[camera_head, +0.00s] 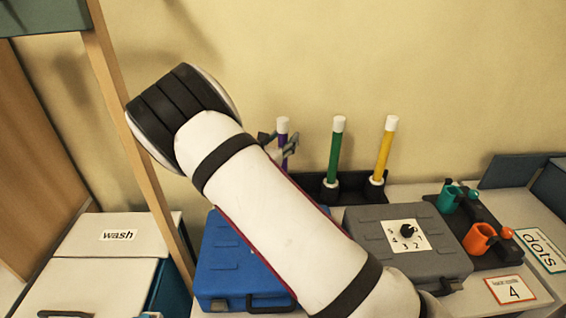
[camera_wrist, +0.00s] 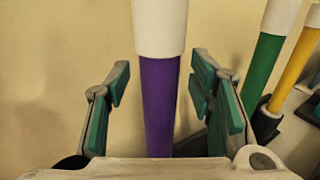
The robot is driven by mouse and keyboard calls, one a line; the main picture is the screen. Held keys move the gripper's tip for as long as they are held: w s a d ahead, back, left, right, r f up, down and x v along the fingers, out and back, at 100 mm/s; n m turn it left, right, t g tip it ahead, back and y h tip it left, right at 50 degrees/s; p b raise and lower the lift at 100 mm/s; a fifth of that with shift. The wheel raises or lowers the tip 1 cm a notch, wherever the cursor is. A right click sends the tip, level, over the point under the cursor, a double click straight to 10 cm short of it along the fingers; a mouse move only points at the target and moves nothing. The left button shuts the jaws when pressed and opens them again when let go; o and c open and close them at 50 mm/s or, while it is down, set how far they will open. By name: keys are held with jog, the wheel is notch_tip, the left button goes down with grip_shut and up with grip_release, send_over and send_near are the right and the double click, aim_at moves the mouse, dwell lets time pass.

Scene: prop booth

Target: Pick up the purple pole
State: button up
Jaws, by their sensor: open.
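The purple pole (camera_wrist: 159,105) has a white top and stands upright in the wrist view, between the two open fingers of my gripper (camera_wrist: 162,105). Gaps show on both sides of the pole, so neither finger touches it. In the head view the purple pole (camera_head: 283,132) stands at the left end of the row of poles. My gripper (camera_head: 285,143) is around its upper part there. My arm hides the pole's lower part and base.
A green pole (camera_head: 335,152) and a yellow pole (camera_head: 383,152) stand to the right in a black holder (camera_head: 350,193). A blue case (camera_head: 225,262) and a grey case (camera_head: 440,245) lie in front. Orange (camera_head: 481,238) and teal (camera_head: 449,199) cups stand at right. The wall is close behind.

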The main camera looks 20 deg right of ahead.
grip_shut()
notch_tip(320, 180, up, 18)
jog(key=shift+b, duration=0.35)
dwell(0.6)
dwell(0.5)
